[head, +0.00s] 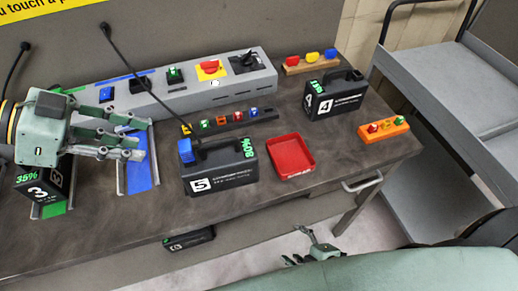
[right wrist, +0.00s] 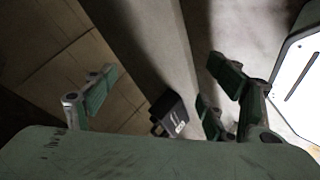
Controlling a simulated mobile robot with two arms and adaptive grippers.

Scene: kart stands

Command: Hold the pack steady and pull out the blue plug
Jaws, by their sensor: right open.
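The blue plug (head: 185,150) sits at the top left corner of black pack 5 (head: 225,174), with a dark cable running up from it to the back left. The pack stands upright on the table and has a handle and a green readout. My left gripper (head: 143,139) is left of the pack, with its fingers spread and pointing right towards the plug. It is open, empty and apart from both. My right gripper (head: 314,247) is low, in front of the table's edge and right of the pack. Its spread fingers show empty in the right wrist view (right wrist: 155,95).
Pack 3 (head: 60,180) stands beneath my left gripper. A red tray (head: 291,157) lies right of pack 5, with pack 4 (head: 335,97) behind it. A grey console (head: 200,90) lines the back. An orange block (head: 384,130) is at the right; a grey cart (head: 440,130) stands beyond.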

